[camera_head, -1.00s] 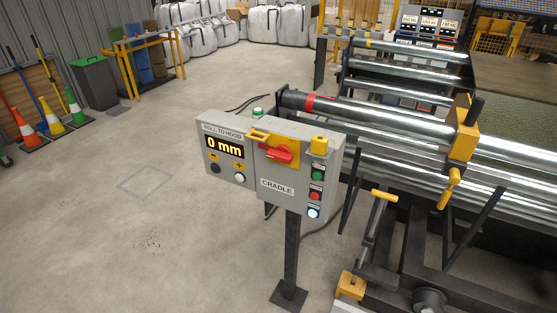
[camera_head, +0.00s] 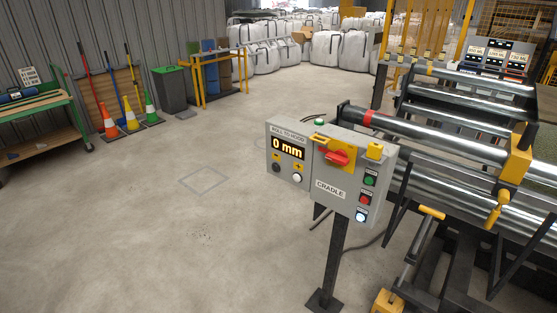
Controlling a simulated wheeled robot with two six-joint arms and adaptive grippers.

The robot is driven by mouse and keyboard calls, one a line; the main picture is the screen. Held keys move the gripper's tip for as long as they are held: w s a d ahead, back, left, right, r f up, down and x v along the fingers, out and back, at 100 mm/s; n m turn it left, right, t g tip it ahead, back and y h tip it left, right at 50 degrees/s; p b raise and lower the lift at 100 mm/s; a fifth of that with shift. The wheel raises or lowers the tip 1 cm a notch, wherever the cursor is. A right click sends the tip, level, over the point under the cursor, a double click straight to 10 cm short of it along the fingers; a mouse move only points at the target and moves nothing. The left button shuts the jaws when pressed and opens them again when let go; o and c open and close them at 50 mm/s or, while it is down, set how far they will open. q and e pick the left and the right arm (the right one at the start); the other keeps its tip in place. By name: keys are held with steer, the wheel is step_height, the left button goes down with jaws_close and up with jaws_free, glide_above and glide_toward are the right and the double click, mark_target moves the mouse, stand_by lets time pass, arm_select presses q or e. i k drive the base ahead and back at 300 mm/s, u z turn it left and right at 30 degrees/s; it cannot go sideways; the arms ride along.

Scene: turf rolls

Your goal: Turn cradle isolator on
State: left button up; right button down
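The cradle control box (camera_head: 345,190) stands on a dark post right of centre, labelled CRADLE. Its isolator (camera_head: 334,156) is a red rotary handle on a yellow plate. The red handle lies roughly level, tilting slightly down to the right. Left of it a display (camera_head: 289,147) reads 0 mm under the label ROLL TO HOOD. Green (camera_head: 369,180), red (camera_head: 365,199) and white (camera_head: 361,216) buttons run down the right side of the box. Neither of my grippers shows in the head view.
The roller cradle (camera_head: 450,145) with shiny metal tubes and yellow handles fills the right side. Open concrete floor (camera_head: 150,230) lies left of the post. Traffic cones (camera_head: 128,115), a grey bin (camera_head: 169,90) and a green bench (camera_head: 40,125) stand along the left wall.

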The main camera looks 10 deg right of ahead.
mark_target(339, 157)
steer(key=u, duration=0.3)
steer(key=i, duration=0.75)
steer(key=z, duration=1.95)
